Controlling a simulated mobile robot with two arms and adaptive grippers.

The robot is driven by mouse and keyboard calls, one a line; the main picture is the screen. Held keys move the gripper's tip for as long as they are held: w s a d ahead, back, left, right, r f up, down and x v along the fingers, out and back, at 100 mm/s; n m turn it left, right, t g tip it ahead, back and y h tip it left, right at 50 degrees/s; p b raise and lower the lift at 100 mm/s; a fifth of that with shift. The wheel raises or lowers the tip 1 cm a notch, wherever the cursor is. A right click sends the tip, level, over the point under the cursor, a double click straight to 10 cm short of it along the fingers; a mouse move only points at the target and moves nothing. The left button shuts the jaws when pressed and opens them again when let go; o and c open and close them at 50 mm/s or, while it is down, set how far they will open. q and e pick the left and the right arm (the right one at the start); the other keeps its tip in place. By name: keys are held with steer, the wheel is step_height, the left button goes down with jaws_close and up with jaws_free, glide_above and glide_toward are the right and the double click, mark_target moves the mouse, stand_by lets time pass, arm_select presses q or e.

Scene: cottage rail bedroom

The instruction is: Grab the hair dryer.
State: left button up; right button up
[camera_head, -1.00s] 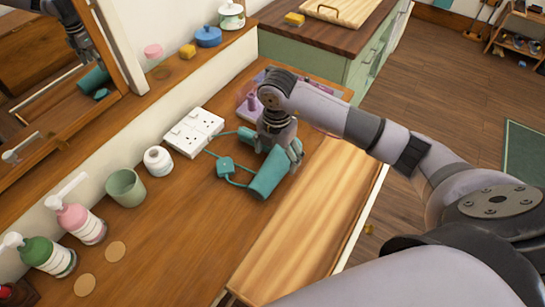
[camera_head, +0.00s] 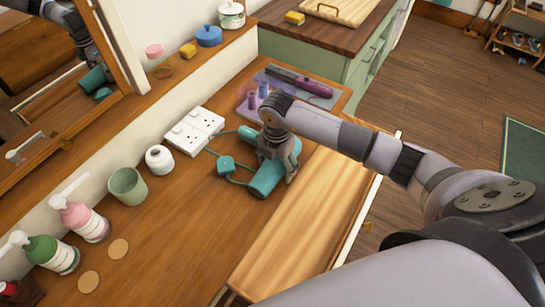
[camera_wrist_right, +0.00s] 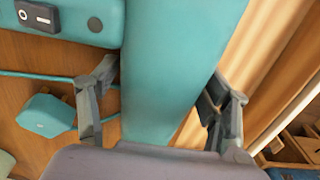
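The teal hair dryer (camera_head: 265,182) lies on the wooden dresser top (camera_head: 195,240), with a cord and teal plug (camera_head: 226,163) beside it. My right gripper (camera_head: 280,168) is down over it, partly hiding it. In the right wrist view the hair dryer's body (camera_wrist_right: 165,50) runs between the two fingers of the right gripper (camera_wrist_right: 160,82). One finger is on each side, close to the body, with no clear sign of a firm squeeze. My left gripper does not show.
A white socket block (camera_head: 194,130), a white roll (camera_head: 159,159), a green cup (camera_head: 127,185) and pump bottles (camera_head: 84,221) stand left along the wall. A purple styling tool (camera_head: 300,82) lies behind my right arm. An open drawer (camera_head: 300,225) juts out at the front.

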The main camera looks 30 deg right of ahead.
steer(key=c, duration=1.4)
steer(key=shift+o, duration=0.2)
steer(key=shift+w+r, duration=0.1)
steer(key=shift+r, duration=0.05)
step_height(320, 180, up, 20)
steer(key=shift+b, duration=0.3)
